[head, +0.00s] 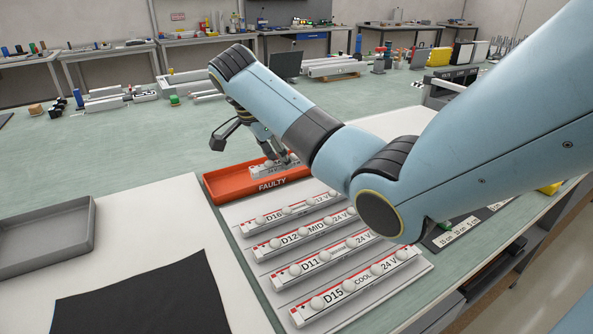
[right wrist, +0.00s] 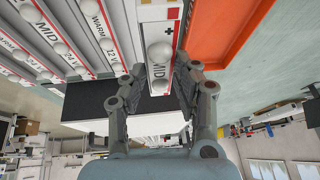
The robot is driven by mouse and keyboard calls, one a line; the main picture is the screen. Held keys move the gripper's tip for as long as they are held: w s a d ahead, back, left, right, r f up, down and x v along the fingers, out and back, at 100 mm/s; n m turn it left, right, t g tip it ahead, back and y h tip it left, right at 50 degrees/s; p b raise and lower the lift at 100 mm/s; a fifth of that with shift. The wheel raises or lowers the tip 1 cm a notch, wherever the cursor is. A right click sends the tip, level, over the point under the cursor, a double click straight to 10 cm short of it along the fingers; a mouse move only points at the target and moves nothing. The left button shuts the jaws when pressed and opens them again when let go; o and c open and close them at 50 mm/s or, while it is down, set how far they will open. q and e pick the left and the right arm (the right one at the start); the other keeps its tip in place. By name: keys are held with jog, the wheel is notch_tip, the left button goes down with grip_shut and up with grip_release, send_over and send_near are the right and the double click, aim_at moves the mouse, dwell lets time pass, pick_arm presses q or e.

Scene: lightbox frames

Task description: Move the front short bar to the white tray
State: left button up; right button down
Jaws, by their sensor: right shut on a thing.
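My right gripper (head: 277,150) is at the red-orange tray marked FAULTY (head: 273,185). It is shut on a short white bar (head: 265,170) with white domes and a 24 V label, partly hidden by the fingers. In the right wrist view, my right gripper (right wrist: 158,88) has its fingers on both sides of this bar (right wrist: 160,72), near its end; the red-orange tray (right wrist: 225,30) is beside it. Whether the bar touches the tray floor is unclear. No clearly white tray shows; a shallow grey tray (head: 45,262) stands at the left. My left gripper is not in view.
Several longer labelled bars, including D15 (head: 350,288) and D11 (head: 330,257), lie in a row in front of the FAULTY tray. A black mat (head: 145,300) lies at front left. The white tabletop (head: 150,215) between the grey tray and FAULTY tray is clear.

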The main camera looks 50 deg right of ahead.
aim_at(271, 167)
notch_tip(271, 167, down, 8)
jog(key=shift+s+r, duration=0.1)
jog(key=shift+r, duration=0.1)
jog(key=c, duration=1)
grip_release()
jog(key=shift+f, duration=0.1)
jog(key=v, duration=1.2)
